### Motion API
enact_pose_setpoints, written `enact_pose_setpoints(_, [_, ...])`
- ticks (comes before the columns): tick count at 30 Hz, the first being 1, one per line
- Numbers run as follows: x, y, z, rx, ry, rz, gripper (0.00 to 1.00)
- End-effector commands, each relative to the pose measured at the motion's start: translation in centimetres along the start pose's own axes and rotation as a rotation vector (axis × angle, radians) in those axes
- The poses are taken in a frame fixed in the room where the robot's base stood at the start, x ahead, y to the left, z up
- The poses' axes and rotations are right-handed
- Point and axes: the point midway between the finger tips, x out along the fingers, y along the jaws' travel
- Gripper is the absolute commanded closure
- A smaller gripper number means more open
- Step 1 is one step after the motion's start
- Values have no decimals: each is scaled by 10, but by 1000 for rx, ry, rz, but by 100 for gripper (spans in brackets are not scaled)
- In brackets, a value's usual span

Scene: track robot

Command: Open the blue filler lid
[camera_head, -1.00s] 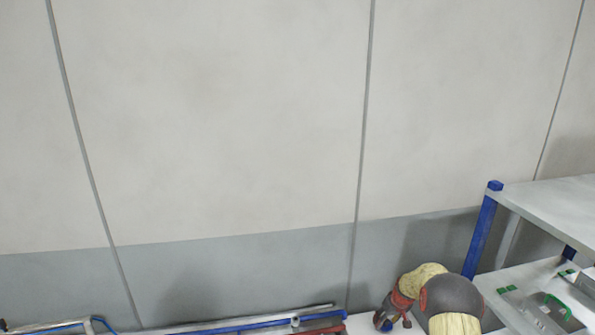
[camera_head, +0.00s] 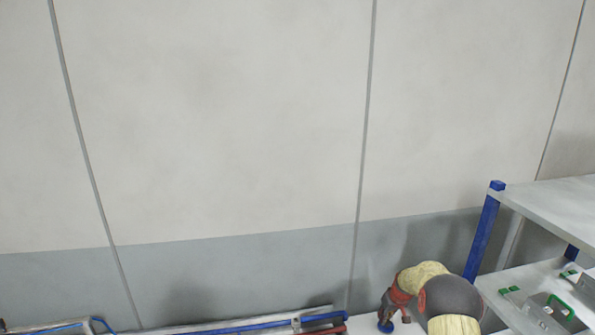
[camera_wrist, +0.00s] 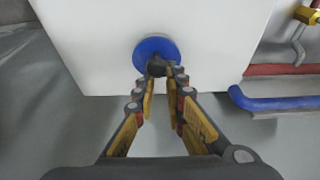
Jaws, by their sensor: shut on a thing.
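The blue filler lid (camera_wrist: 155,50) is a round blue disc against a white box (camera_wrist: 218,50) in the wrist view. My gripper (camera_wrist: 157,70) reaches up from below, and its fingertips close together at a small dark part at the disc's lower middle. It is shut on the lid there; the fingertips hide part of the disc. In the head view the lid (camera_head: 386,327) is a small blue patch at the bottom edge, with my gripper (camera_head: 392,316) right at it. I see no clear gap between the disc and the box.
A blue pipe (camera_wrist: 280,103) and a red pipe (camera_wrist: 280,70) run right of the box, with a brass fitting (camera_wrist: 306,15) above. In the head view a shelf rack (camera_head: 560,205) with blue posts stands at right, close to my arm. A bare wall fills the back.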

Motion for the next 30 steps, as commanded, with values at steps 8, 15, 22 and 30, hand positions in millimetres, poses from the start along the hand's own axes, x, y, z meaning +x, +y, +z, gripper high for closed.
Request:
enact_pose_setpoints(8, [-4,6,-5,0,11,8,95])
enact_pose_setpoints(15, [-7,6,-12,0,11,8,94])
enact_pose_setpoints(22, [-10,6,-16,0,9,8,96])
enact_pose_setpoints(30, [-10,5,-15,0,7,7,97])
